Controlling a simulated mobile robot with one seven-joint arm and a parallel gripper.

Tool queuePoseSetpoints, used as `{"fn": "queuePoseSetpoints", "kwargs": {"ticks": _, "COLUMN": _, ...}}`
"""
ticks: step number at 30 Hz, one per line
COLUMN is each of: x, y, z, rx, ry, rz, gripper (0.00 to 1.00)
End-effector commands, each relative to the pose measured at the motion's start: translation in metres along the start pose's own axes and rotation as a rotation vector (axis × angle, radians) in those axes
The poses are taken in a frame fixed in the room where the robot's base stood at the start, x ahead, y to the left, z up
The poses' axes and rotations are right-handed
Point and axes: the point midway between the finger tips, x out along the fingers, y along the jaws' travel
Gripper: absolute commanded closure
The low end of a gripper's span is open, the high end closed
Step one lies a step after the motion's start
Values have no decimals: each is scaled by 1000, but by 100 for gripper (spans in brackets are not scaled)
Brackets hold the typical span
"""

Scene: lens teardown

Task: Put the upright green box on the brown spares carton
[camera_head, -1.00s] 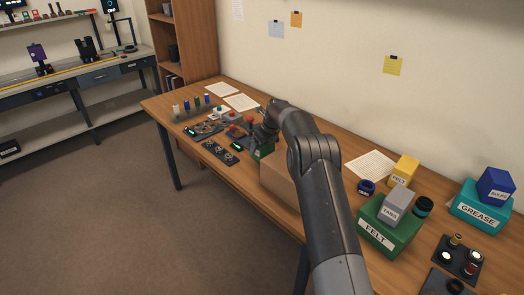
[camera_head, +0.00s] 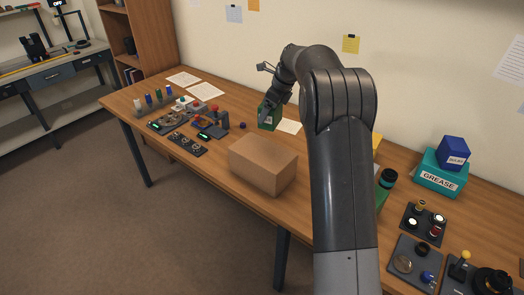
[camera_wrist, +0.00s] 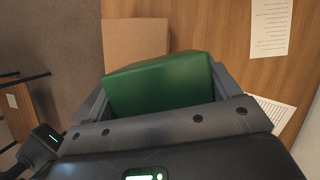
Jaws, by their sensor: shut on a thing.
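The green box (camera_head: 267,116) is upright in my gripper (camera_head: 272,106), just behind the brown carton in the head view. In the wrist view the green box (camera_wrist: 160,85) fills the space between my gripper's fingers (camera_wrist: 158,98), which are shut on it. The brown carton (camera_head: 263,161) sits on the table near its front edge, with its flat top bare. In the wrist view the carton (camera_wrist: 136,40) lies beyond the green box, which hides part of it. The box appears held above the table; the exact gap is unclear.
Small trays and parts (camera_head: 187,145) lie left of the carton. To the right are a teal GREASE box (camera_head: 438,180) with a blue box (camera_head: 453,153) on it, and small part trays (camera_head: 424,221). My arm hides another green box (camera_head: 382,190) partly.

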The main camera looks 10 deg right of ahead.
Motion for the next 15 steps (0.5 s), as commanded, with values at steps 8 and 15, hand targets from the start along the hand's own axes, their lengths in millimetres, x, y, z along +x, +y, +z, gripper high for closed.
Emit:
{"fn": "queuePoseSetpoints", "kwargs": {"ticks": 8, "x": -62, "y": 40, "z": -65, "rx": -82, "ry": -1, "rz": 34, "gripper": 46}}
{"fn": "queuePoseSetpoints", "kwargs": {"ticks": 15, "x": -81, "y": 60, "z": -89, "rx": -119, "ry": 0, "rz": 50, "gripper": 46}}
